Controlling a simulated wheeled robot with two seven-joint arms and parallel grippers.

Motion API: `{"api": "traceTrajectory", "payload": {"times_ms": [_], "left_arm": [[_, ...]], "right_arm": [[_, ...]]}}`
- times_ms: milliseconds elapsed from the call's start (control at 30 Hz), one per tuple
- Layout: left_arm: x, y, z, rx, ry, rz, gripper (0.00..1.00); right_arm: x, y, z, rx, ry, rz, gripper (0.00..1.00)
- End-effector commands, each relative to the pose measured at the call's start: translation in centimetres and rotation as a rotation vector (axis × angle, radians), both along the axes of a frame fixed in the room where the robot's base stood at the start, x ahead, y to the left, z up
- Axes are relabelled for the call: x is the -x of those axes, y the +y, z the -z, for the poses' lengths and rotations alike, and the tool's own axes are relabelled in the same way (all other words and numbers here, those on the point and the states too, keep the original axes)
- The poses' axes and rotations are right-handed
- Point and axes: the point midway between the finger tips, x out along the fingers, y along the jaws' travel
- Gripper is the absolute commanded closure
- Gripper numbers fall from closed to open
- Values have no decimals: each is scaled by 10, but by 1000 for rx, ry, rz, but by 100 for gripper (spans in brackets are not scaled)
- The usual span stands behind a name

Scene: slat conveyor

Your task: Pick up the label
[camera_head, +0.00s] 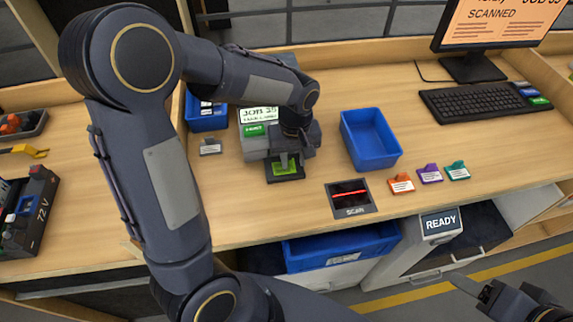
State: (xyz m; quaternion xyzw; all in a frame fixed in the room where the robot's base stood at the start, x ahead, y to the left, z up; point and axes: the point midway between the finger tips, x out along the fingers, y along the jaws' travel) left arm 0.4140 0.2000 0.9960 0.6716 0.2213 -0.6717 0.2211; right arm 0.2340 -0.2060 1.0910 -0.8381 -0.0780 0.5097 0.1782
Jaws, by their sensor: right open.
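A green label (285,169) lies on the dark output ledge (287,179) at the front of a grey label printer (256,146), left of the table's middle. My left gripper (291,160) points down right at the label, with its fingertips over the label's back part. Whether the fingers touch or grip the label is hidden by the view from above. My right gripper (468,288) is low at the right, in front of the table, away from the label, open and empty.
A blue bin (370,139) stands right of the printer. A scan pad (350,197) with a red line lies in front of it. Orange (401,183), purple (430,173) and teal (457,170) tags lie to its right. A keyboard (482,102) and monitor (497,30) stand behind.

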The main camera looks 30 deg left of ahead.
Motion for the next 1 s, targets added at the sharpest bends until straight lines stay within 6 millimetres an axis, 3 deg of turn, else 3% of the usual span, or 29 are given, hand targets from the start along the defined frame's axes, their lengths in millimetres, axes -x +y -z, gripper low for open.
{"api": "traceTrajectory", "payload": {"times_ms": [33,233,733,1000], "left_arm": [[0,0,0,0,0,0,74],[0,0,0,0,0,0,100],[-1,0,-5,1,-2,0,100],[-1,-5,-37,1,-5,3,100]], "right_arm": [[0,0,0,0,0,0,39],[0,0,0,0,0,0,39],[0,0,0,0,0,0,39],[0,0,3,0,0,0,39]]}}
